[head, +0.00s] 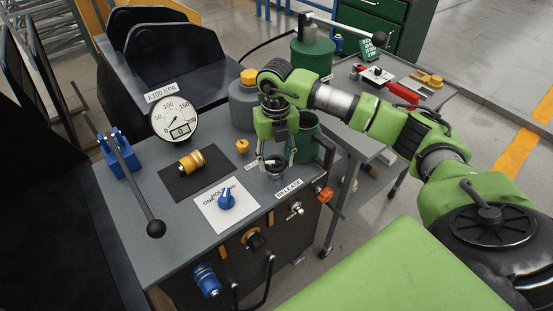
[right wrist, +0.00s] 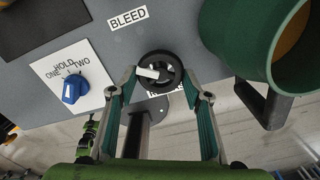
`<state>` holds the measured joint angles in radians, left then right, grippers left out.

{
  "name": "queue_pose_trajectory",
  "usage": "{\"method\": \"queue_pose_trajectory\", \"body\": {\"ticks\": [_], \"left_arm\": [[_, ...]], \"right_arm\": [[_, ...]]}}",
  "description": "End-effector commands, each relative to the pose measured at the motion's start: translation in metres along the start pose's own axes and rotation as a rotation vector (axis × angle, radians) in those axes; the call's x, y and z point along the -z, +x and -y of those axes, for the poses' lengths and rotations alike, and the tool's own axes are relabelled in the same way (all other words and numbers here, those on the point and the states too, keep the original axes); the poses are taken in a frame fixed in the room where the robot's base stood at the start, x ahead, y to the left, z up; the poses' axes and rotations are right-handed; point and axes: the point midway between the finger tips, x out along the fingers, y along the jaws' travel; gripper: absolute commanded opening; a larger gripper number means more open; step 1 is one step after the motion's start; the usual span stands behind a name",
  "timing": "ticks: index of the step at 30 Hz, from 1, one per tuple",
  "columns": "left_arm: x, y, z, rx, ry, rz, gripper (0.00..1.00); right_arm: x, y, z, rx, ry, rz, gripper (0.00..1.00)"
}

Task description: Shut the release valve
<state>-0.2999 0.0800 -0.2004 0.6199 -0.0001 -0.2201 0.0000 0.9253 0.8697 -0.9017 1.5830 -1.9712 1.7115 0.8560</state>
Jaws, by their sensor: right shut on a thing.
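The release valve is a small black handwheel (head: 276,169) near the right edge of the grey bench top, beside a white RELEASE label (head: 289,188). My right gripper (head: 272,163) reaches down over it with its fingers on either side of the wheel. The right wrist view shows the wheel (right wrist: 160,68) between the fingertips of my right gripper (right wrist: 165,82), with a white mark on the wheel. The gripper is shut on the wheel. The RELEASE label is partly hidden there. I cannot tell how far the valve is turned. My left gripper is out of view.
A blue selector knob (head: 226,199) sits on a white plate left of the wheel. A gauge (head: 175,118), a yellow coupler (head: 190,161) and a black-knobbed lever (head: 155,228) stand further left. A green open container (head: 305,140) stands close behind the wheel.

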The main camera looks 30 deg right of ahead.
Motion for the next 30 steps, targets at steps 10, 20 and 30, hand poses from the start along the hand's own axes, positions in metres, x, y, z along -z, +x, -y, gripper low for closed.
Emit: {"method": "queue_pose_trajectory", "body": {"ticks": [10,20,30], "left_arm": [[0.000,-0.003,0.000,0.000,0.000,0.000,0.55],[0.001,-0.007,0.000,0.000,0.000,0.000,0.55],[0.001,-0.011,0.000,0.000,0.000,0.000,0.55]], "right_arm": [[-0.001,-0.001,-0.001,0.000,0.330,0.003,0.23],[-0.002,-0.002,-0.003,-0.001,0.638,0.002,0.23],[-0.003,-0.002,-0.004,-0.001,0.881,0.004,0.23]]}}
